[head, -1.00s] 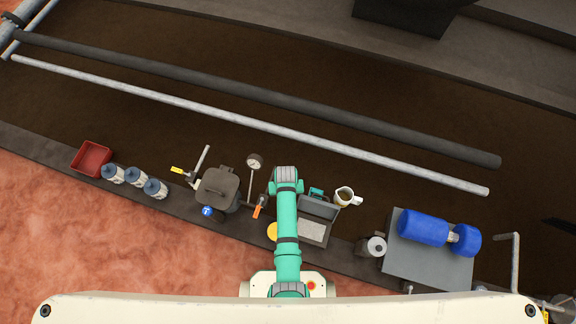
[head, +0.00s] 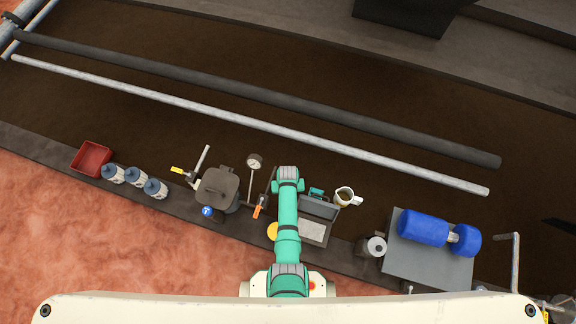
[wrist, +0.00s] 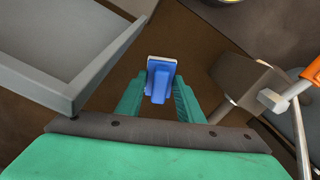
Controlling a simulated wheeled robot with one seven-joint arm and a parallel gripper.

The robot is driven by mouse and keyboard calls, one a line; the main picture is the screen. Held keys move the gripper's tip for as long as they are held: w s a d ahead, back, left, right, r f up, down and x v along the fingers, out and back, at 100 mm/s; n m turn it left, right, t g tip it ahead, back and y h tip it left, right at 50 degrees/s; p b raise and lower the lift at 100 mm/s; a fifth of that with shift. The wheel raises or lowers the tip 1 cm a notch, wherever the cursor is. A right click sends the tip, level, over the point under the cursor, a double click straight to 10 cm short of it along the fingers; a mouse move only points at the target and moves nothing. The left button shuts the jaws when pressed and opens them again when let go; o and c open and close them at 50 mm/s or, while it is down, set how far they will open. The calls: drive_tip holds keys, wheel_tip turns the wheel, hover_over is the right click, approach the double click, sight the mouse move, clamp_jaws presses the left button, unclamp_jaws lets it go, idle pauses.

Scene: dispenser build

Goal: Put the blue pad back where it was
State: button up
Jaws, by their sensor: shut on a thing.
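The blue pad (wrist: 160,78) is between the two green fingers of my gripper (wrist: 159,90) in the wrist view. It has a pale flat face and a blue block on its near side. My gripper is shut on it, and it appears held above a dark brown surface. In the head view my green arm hides the gripper and the pad.
A grey open box (head: 313,230) lies right of my arm, with a mug (head: 346,196) beyond. A lidded grey pot (head: 218,188) and an orange-handled part (head: 259,207) stand left. Farther right, a blue roller (head: 423,228) lies on a grey plate (head: 420,270).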

drive_tip(key=o, duration=1)
wheel_tip(320, 180, up, 12)
idle(0.6)
